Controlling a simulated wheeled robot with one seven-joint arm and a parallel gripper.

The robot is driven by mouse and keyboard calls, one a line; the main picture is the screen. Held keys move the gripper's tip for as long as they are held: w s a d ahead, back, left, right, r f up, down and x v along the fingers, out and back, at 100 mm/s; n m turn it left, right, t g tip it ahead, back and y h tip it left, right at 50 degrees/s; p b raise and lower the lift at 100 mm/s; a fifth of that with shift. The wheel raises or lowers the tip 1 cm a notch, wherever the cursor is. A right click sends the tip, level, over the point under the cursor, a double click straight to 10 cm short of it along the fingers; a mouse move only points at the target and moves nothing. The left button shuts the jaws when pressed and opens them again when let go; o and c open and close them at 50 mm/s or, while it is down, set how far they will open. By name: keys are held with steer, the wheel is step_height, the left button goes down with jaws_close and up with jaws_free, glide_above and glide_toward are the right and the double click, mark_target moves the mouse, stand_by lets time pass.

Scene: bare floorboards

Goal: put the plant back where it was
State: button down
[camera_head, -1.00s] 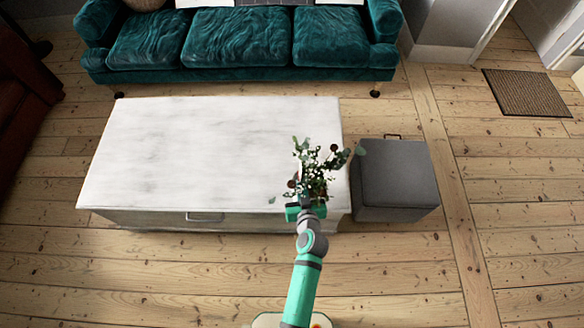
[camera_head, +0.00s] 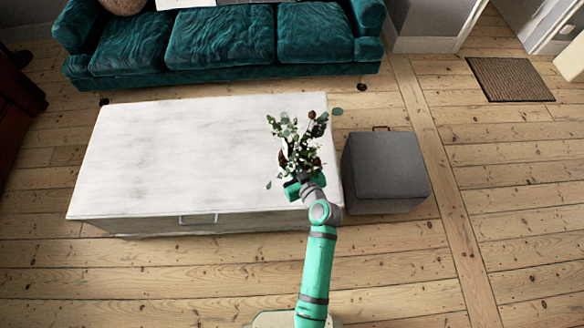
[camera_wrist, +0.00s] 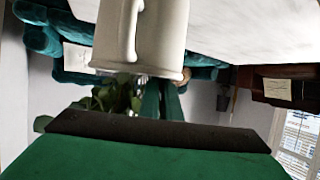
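The plant (camera_head: 300,138), leafy with small white and brown bits, is at my gripper (camera_head: 304,184), over the white table's front right part. My gripper appears shut on the plant, as the two move together; the grip itself is hidden. In the wrist view, which looks upside down, a white handled jug (camera_wrist: 158,35) fills the top and green leaves (camera_wrist: 118,95) show below its rim. The jug appears to be the plant's container. I cannot tell whether it touches the table.
The white low table (camera_head: 175,150) has a bare top. A grey box stool (camera_head: 386,170) stands close to its right. A teal sofa (camera_head: 220,40) is behind, and a brown mat (camera_head: 510,79) lies far right. Floorboards in front and right are clear.

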mark_target(281, 156)
steer(key=x, duration=0.5)
steer(key=shift+w+a+r, duration=0.1)
steer(key=shift+w+a, duration=0.05)
steer(key=w+f, duration=0.1)
steer(key=w+a+f, duration=0.1)
steer(key=w+f, duration=0.1)
steer(key=f, duration=0.1)
steer(key=shift+w+a+f, duration=0.15)
steer(key=shift+a, duration=0.1)
steer(key=shift+w+a+f, duration=0.1)
steer(key=shift+w+f, duration=0.15)
steer(key=shift+f, duration=0.55)
steer(key=shift+w+a+f, duration=0.1)
steer(key=shift+w+f, duration=0.15)
steer(key=shift+f, duration=0.55)
steer(key=shift+w+a+f, duration=0.1)
steer(key=shift+w+f, duration=0.1)
steer(key=shift+f, duration=0.75)
steer(key=c, duration=2)
jaws_free()
steer(key=shift+s+f, duration=0.15)
steer(key=shift+f, duration=0.05)
steer(key=shift+r, duration=0.15)
